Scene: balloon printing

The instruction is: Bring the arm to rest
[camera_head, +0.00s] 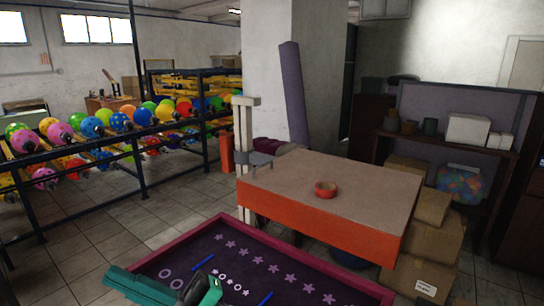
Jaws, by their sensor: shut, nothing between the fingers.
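I cannot make out the fingers of my gripper in this view. A teal bar (140,286) and a teal and black shape (204,291) show at the bottom edge, over the front of a dark purple panel. They are cut off by the frame, and I cannot tell whether they belong to my arm.
The purple-rimmed panel (231,220) bears stars, rings and blue strips. Behind it stands an orange-sided table (325,222) with a red ring-shaped object (325,189). Cardboard boxes (436,243) stack at right. Balloon racks (140,165) fill the left. Tiled floor (120,228) is clear between.

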